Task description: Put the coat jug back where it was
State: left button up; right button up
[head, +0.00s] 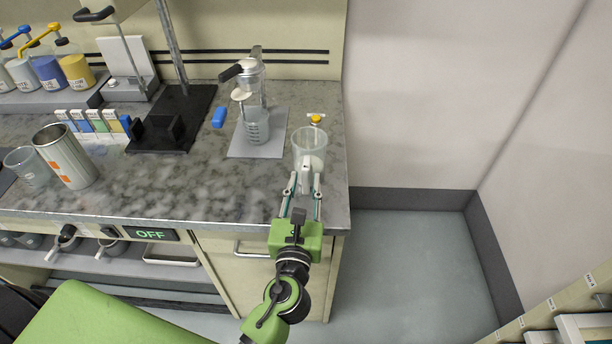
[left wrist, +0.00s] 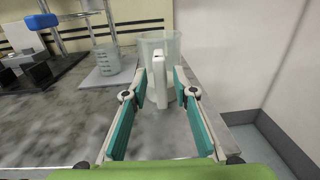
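A clear jug (head: 310,143) with a white handle stands upright near the right end of the counter; I take it for the coat jug, though no label shows. In the left wrist view the jug (left wrist: 172,48) is straight ahead, its handle (left wrist: 160,85) towards me. My left gripper (head: 304,184) is open, its fingertips on either side of the handle. In the left wrist view the fingers (left wrist: 159,88) show gaps beside the handle, so it does not look clamped. My right gripper is not in view.
A yellow-capped item (head: 316,120) is behind the jug. To its left, a beaker (head: 257,126) stands on a grey plate (head: 273,148) under a stand. A blue block (head: 219,117), steel tumbler (head: 66,158) and clear cup (head: 30,168) are further left. The front middle counter is clear.

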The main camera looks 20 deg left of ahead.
pick_arm(q)
jog(key=b+v, duration=0.2)
jog(key=v, duration=0.6)
jog(key=shift+s, duration=0.35)
jog(key=s+d+f+n+g+h, duration=0.1)
jog(key=d+f+n+g, duration=0.1)
jog(key=f, duration=0.9)
jog(key=d+f+n+g+h, duration=0.1)
jog(key=f+n+g+h, duration=0.15)
jog(key=f, duration=0.85)
jog(key=s+a+f+n+g, duration=0.1)
jog(key=s+f+n+g, duration=0.3)
jog(key=f, duration=0.7)
jog(key=s+a+f+n+g, duration=0.1)
jog(key=s+f+n+g, duration=0.1)
jog(key=s+f+n, duration=0.65)
jog(key=s+a+f+n+g, duration=0.2)
jog(key=s+a+f+n, duration=0.1)
jog(key=s+f, duration=0.3)
jog(key=s+a+f+n+g, duration=0.2)
jog(key=s+f+n, duration=0.4)
jog(key=s, duration=0.3)
jog(key=s+a+f+n+g, duration=0.2)
jog(key=s+a+f+n, duration=0.3)
jog(key=s+f, duration=0.2)
